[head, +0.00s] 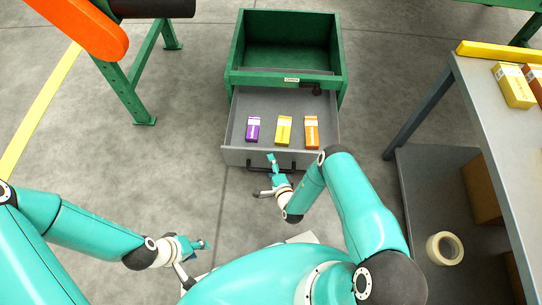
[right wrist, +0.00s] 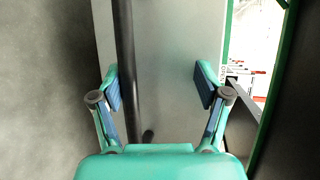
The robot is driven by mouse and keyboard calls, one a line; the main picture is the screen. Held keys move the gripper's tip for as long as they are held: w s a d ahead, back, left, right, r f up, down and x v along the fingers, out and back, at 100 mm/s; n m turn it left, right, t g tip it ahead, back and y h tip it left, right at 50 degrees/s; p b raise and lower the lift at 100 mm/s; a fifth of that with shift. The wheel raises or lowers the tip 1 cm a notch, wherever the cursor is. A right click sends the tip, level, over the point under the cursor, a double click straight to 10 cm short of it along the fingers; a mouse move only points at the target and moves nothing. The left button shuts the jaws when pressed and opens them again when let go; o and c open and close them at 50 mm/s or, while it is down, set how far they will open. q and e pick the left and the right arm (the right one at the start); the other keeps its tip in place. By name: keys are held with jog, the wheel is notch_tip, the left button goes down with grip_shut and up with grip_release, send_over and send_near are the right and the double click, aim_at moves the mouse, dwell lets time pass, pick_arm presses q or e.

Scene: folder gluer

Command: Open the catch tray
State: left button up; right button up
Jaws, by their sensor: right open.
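The catch tray (head: 232,130) is a grey drawer standing out from the front of the green cabinet (head: 236,70). A purple box (head: 253,128), a yellow box (head: 283,130) and an orange box (head: 311,132) lie in it. My right gripper (head: 264,177) is open at the tray's front, by its dark bar handle (head: 290,167). In the right wrist view the handle (right wrist: 124,60) runs between the open fingers (right wrist: 158,85), nearer the left one, before the grey tray front (right wrist: 170,50). My left gripper (head: 203,246) is low at the left, away from the tray; its opening is unclear.
A grey table (head: 490,120) with yellow and orange boxes stands at the right. A tape roll (head: 445,248) sits on its lower shelf. A green frame (head: 125,90) with an orange part (head: 85,28) stands at the upper left. The floor left of the tray is clear.

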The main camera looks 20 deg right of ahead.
aim_at(268, 151)
jog(key=o, duration=0.4)
jog(key=shift+t, duration=0.3)
jog(key=r, duration=0.3)
jog(key=w+r, duration=0.1)
jog(key=r, duration=0.2)
jog(key=shift+w+d, duration=0.1)
jog(key=shift+d, duration=0.05)
jog(key=shift+o, duration=0.4)
jog(key=shift+r, duration=0.7)
jog(key=f, duration=0.1)
jog(key=s+a+f+g, duration=0.1)
jog(key=f, duration=0.1)
jog(key=s+a+f+g+y, duration=0.1)
jog(key=shift+f+n, duration=0.4)
jog(key=shift+c, duration=0.4)
jog(key=shift+s+r+p, duration=0.2)
jog(key=shift+s+p, duration=0.3)
jog(key=shift+s, duration=0.2)
jog(key=c, duration=0.5)
jog(key=shift+g, duration=0.3)
jog(key=shift+s+a+r+p, duration=0.2)
jog(key=shift+s+r+p, duration=0.55)
jog(key=shift+s, duration=2.3)
jog(key=shift+s+a+r+p, duration=0.15)
jog(key=shift+s+p, duration=1.1)
jog(key=shift+s, duration=1.85)
jog(key=shift+s+a+r+p, duration=0.35)
jog(key=shift+s+p, duration=0.65)
jog(key=shift+s, duration=2.05)
jog(key=shift+d, duration=0.1)
